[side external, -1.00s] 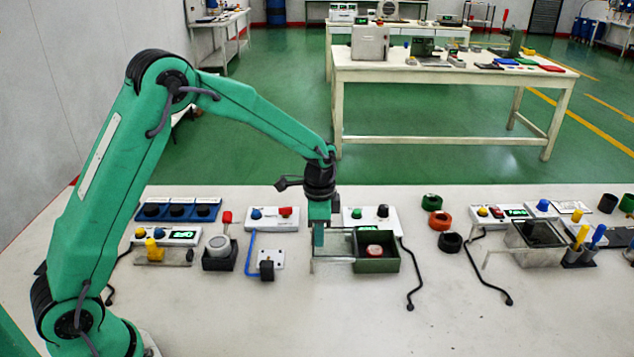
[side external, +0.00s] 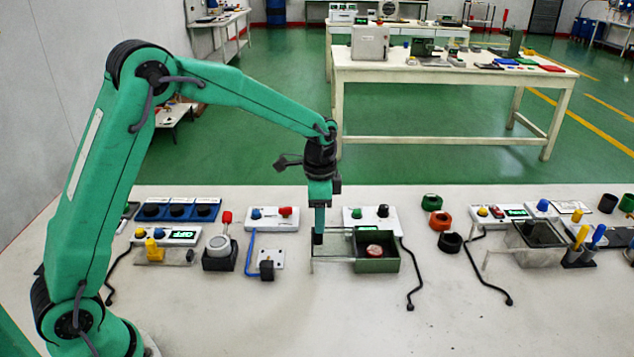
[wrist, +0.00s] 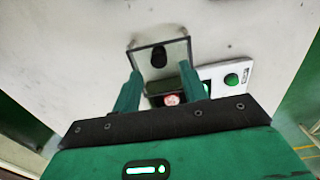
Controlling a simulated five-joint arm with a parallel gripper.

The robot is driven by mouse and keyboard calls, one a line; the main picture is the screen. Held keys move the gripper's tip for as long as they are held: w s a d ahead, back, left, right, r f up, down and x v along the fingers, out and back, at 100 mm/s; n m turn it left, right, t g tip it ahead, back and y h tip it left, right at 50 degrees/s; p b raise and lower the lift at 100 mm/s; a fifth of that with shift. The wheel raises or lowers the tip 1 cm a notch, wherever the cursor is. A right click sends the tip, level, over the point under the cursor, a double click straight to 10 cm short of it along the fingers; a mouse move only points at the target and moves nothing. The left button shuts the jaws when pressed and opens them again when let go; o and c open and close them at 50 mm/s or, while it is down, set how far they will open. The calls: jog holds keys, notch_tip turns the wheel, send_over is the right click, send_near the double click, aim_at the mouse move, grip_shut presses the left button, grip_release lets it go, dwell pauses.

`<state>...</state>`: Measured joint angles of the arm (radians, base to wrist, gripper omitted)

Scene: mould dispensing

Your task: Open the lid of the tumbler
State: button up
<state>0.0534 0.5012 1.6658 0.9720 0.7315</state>
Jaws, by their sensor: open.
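The tumbler is probably the dark green box (side external: 378,265) in the middle of the bench, its top open. A round red and white piece (side external: 374,250) is inside; it also shows in the wrist view (wrist: 171,100). A clear framed lid (side external: 335,250) extends to the left of the box, off its opening. Its black knob (side external: 318,239) shows in the wrist view too (wrist: 158,57). My gripper (side external: 319,228) is pointing down just above the knob. In the wrist view my gripper (wrist: 161,82) has its two green fingers apart with nothing held between them.
A white panel with green and black knobs (side external: 370,218) stands behind the box. A bracket with a blue bar (side external: 270,262) is to the left. Green, orange and black rings (side external: 440,221) and a grey box (side external: 540,237) are to the right.

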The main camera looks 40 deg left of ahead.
jog(key=shift+r, duration=1.45)
jog(key=shift+r, duration=0.15)
jog(key=shift+s+r, duration=0.15)
jog(key=shift+r, duration=0.05)
jog(key=s+a+r+n+t, duration=0.1)
jog(key=s+r+n+t, duration=0.15)
jog(key=s+r, duration=0.5)
jog(key=s+a+r+n+t, duration=0.1)
jog(key=s+r+n, duration=0.3)
jog(key=s, duration=0.6)
jog(key=s+n+t, duration=0.2)
jog(key=s, duration=0.6)
jog(key=shift+s+a+f, duration=0.2)
jog(key=shift+a+f, duration=0.1)
jog(key=shift+f, duration=0.1)
